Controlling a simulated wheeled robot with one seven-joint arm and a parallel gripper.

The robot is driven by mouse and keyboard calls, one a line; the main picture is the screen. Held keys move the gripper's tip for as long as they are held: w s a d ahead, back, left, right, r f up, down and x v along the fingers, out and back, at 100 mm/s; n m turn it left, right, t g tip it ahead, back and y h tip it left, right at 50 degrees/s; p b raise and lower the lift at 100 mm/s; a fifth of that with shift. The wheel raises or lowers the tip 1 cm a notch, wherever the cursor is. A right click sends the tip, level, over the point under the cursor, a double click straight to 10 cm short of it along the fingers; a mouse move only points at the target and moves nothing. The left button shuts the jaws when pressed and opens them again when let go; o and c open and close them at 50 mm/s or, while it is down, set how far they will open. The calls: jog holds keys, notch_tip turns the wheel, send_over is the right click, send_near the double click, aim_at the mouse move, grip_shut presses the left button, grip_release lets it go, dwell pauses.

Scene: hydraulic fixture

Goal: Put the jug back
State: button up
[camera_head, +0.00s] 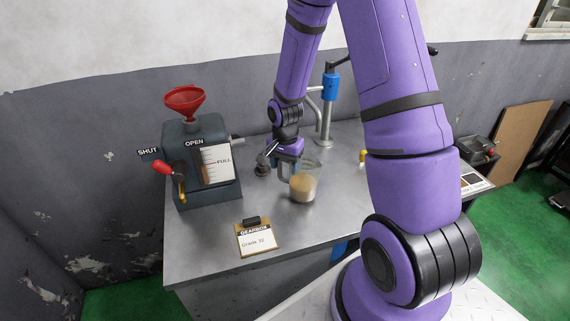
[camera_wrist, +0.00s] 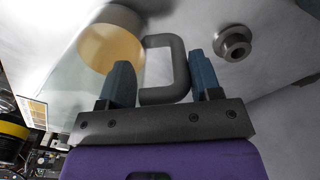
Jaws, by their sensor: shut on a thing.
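The jug (camera_head: 303,188) is clear with tan liquid in its lower part, over the front middle of the metal table. I cannot tell whether its base touches the table. In the wrist view the jug (camera_wrist: 110,45) is at upper left, with its grey handle (camera_wrist: 180,70) between the blue fingers. My gripper (camera_head: 288,164) is shut on this handle, at the back left of the jug in the head view. It also shows in the wrist view (camera_wrist: 163,85).
A dark machine (camera_head: 205,165) with a red funnel (camera_head: 184,101), a red-handled lever (camera_head: 165,170) and a FULL gauge stands at left. A clipboard (camera_head: 257,240) reads "GEARBOX". A tap post (camera_head: 325,115) stands behind. A grey round fitting (camera_wrist: 232,42) is near my gripper.

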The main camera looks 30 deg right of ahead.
jog(key=shift+f, duration=0.55)
jog(key=o, duration=1.4)
jog(key=shift+r, duration=0.1)
notch_tip(320, 180, up, 11)
jog(key=shift+f, duration=0.1)
jog(key=s+a+r+n+t, duration=0.1)
jog(key=s+a+r+n, duration=0.2)
jog(key=r, duration=0.5)
jog(key=s+a+r+n+t, duration=0.1)
jog(key=s+r+n+t, duration=0.1)
jog(key=s+r, duration=0.55)
jog(key=s+a+r+n+t, duration=0.2)
jog(key=s+r+n, duration=0.4)
jog(key=s+r, duration=0.3)
jog(key=s+a, duration=0.1)
jog(key=s, duration=0.3)
jog(key=shift+a+r+n, duration=0.25)
jog(key=shift+a+n, duration=0.1)
jog(key=shift+n, duration=0.05)
